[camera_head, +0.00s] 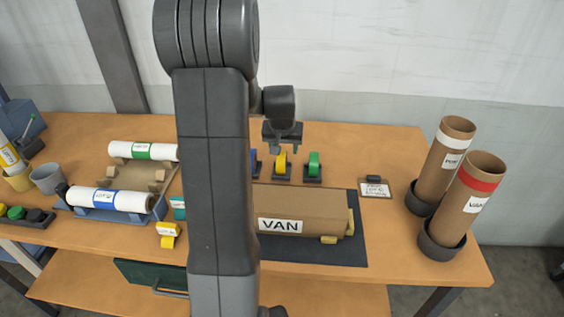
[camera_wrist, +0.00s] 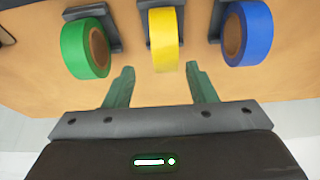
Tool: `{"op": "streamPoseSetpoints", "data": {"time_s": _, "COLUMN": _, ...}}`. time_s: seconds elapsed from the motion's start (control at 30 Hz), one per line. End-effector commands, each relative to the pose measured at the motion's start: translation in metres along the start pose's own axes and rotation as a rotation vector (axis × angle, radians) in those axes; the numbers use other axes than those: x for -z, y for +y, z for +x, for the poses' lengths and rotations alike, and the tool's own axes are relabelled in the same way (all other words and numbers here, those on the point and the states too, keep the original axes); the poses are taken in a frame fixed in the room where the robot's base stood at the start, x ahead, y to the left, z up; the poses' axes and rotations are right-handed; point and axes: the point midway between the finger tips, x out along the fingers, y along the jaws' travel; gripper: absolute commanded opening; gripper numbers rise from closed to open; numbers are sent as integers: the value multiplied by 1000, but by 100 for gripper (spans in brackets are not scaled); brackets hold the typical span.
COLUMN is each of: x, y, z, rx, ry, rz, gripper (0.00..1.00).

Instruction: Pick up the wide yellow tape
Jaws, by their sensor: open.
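A yellow tape roll (camera_head: 280,163) stands upright in a dark holder at the back of the table, between a blue roll (camera_head: 253,160) and a green roll (camera_head: 314,163). In the wrist view the yellow tape (camera_wrist: 166,40) is in the middle, with the green roll (camera_wrist: 84,49) left and the blue roll (camera_wrist: 246,33) right. My gripper (camera_head: 284,146) is above and just behind the yellow roll in the head view. In the wrist view my gripper (camera_wrist: 158,80) is open and empty, its fingertips short of the yellow roll and apart from it.
A brown VAN roll (camera_head: 315,212) lies on a dark mat (camera_head: 355,252) in front of the holders. A smaller yellow item (camera_head: 168,235) is at the front edge. My arm hides part of the table.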

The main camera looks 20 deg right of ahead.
Motion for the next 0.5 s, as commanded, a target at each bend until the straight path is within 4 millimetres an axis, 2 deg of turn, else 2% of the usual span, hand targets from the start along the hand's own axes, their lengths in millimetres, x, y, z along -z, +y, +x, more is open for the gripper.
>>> {"op": "streamPoseSetpoints", "data": {"time_s": 0.5, "x": -4, "y": -7, "z": 51, "rx": 0, "ry": -2, "rz": 0, "gripper": 51}}
